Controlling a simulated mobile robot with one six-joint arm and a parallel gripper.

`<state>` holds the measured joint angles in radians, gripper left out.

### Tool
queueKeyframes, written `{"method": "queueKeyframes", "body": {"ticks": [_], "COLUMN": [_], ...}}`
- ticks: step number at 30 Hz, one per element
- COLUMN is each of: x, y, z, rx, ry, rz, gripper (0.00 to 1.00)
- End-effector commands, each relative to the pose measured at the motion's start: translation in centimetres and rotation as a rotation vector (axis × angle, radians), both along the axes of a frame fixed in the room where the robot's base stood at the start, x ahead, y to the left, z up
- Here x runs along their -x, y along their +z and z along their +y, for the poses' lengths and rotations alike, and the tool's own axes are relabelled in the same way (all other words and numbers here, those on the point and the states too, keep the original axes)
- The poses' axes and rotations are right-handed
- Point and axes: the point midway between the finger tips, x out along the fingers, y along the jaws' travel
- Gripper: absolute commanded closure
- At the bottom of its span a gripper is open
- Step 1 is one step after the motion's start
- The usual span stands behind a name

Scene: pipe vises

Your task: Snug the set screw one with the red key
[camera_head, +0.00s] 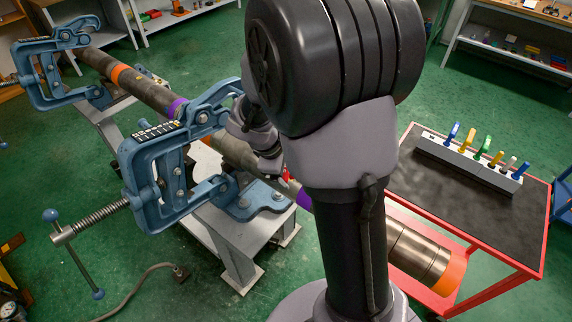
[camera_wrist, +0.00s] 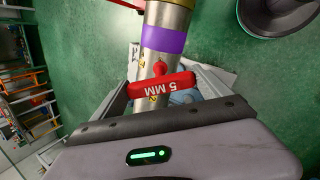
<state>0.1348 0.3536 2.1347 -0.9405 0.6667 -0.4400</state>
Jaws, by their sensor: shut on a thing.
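The red key (camera_wrist: 162,86), marked "5 MM", lies across the steel pipe (camera_wrist: 168,20) in the wrist view, close to a purple band (camera_wrist: 163,40). My gripper (camera_wrist: 160,100) is shut on the red key, directly over the pipe. In the head view a small bit of red (camera_head: 286,174) shows beside the pipe, and my arm hides most of the gripper. Small brass-coloured spots (camera_wrist: 143,63) show on the pipe near the key; I cannot tell which is set screw one. The key's tip is hidden, so whether it sits in a screw cannot be seen.
Two blue pipe vises (camera_head: 150,175) hold the long pipe on grey stands (camera_head: 228,232). A red cart (camera_head: 545,225) at right carries a grey rack (camera_head: 465,160) with several coloured keys. A cable (camera_head: 135,285) lies on the green floor. Shelves stand at the back.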

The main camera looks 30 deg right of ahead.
Motion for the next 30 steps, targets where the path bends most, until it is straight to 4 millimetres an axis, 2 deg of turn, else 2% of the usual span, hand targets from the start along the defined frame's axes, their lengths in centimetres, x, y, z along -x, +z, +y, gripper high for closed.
{"method": "queueKeyframes", "body": {"ticks": [5,18,30], "x": [0.03,0.09,0.11], "y": [-0.47,-0.65,-0.24], "z": [0.00,0.04,0.04], "rx": [-0.009,-0.063,-0.066], "ry": [-0.049,-0.386,-0.402], "rz": [-0.021,-0.170,-0.176], "gripper": [0.58,0.58,0.58]}}
